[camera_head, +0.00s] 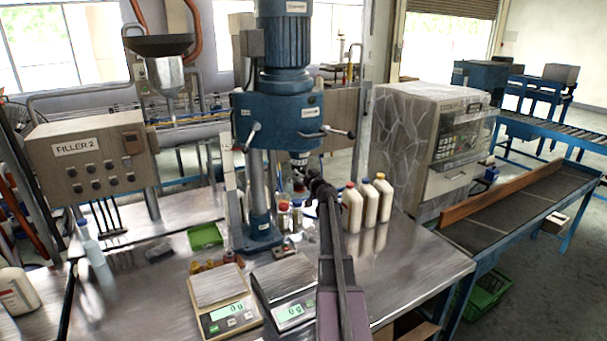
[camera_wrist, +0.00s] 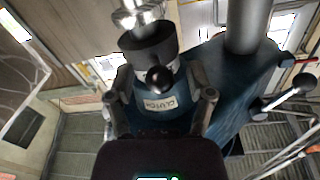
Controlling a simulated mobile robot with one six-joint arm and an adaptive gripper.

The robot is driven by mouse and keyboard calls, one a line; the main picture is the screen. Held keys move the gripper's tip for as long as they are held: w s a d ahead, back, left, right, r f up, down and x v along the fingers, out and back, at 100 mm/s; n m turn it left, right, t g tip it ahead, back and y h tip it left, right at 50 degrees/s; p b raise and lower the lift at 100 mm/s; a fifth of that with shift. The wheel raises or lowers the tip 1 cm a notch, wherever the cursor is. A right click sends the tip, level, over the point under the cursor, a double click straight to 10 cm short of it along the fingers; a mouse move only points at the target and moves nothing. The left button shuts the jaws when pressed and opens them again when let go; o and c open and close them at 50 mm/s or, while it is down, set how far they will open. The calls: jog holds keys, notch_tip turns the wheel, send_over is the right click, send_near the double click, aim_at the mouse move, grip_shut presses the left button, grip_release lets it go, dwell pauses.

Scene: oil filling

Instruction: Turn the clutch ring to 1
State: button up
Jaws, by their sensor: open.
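The blue capping machine (camera_head: 280,110) stands on the steel bench, its spindle (camera_head: 300,158) hanging from the head. In the wrist view a dark ring (camera_wrist: 150,48) sits around the silver spindle, with a black ball knob (camera_wrist: 158,79) facing the camera. A pale label reading CLUTCH (camera_wrist: 160,103) is on the blue housing beside it. My gripper (camera_wrist: 159,95) is open, one finger on each side of the label and knob. I cannot tell whether a finger touches anything. In the head view my gripper (camera_head: 318,188) is small and dark just below the spindle. No ring numbers are readable.
White bottles (camera_head: 370,203) with red, blue and yellow caps stand right of my arm. A lever handle (camera_wrist: 290,92) sticks out at right in the wrist view. The bench's right side is clear.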

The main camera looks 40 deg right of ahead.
grip_shut()
jog(key=shift+s+d, duration=0.1)
jog(key=shift+d, duration=0.05)
dwell(0.4)
